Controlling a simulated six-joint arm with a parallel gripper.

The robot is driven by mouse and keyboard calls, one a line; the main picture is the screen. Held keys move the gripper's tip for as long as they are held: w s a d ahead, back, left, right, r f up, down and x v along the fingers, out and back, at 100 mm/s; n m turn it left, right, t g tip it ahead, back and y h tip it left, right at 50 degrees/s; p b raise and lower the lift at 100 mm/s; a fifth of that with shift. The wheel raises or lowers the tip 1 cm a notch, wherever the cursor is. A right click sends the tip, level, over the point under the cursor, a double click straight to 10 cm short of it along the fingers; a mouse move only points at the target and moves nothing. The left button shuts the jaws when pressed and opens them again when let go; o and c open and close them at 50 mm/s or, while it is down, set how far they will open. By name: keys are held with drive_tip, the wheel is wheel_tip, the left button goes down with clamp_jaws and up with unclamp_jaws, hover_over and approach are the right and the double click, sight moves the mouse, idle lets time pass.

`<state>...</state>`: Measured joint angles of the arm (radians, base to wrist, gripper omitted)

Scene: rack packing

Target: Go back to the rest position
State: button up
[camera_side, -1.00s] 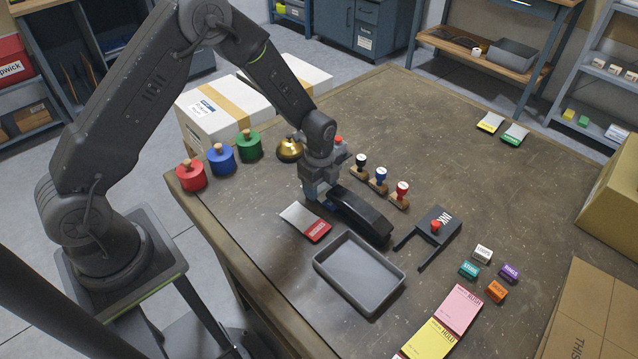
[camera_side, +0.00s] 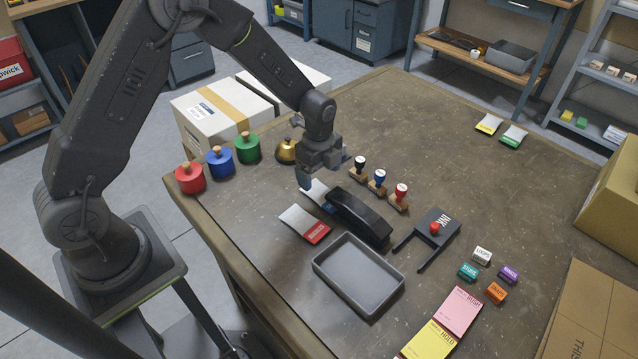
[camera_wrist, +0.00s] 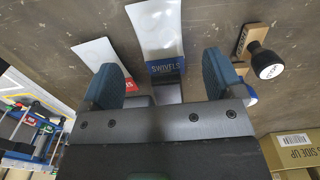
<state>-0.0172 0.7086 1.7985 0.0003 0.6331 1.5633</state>
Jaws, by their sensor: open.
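My gripper (camera_side: 324,182) is raised above the worktable (camera_side: 300,240), near a blue-labelled packet (camera_side: 316,192) and left of the row of stamps. In the wrist view my gripper (camera_wrist: 166,82) is open, with its two blue-grey fingers apart. Nothing shows held in the fingers.
A black stapler-like object (camera_side: 358,217) and a grey tray (camera_side: 352,285) lie close by. Stamps with black, blue and red knobs (camera_side: 378,180) stand right of my gripper. A gold bell (camera_side: 286,149) and red, blue and green pots (camera_side: 220,162) line the left edge.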

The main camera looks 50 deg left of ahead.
drive_tip(key=s+r+n+t, duration=0.1)
drive_tip(key=s+r+n, duration=0.35)
drive_tip(key=r, duration=0.65)
drive_tip(key=s+r+n+t, duration=0.25)
drive_tip(key=s+r, duration=0.25)
drive_tip(key=r, duration=0.6)
drive_tip(key=s+r+n+t, duration=0.2)
drive_tip(key=s+r+n, duration=0.2)
drive_tip(key=s+n, duration=0.6)
drive_tip(key=s, duration=0.4)
drive_tip(key=shift+s+d+n, duration=0.25)
drive_tip(key=shift+d+n, duration=0.15)
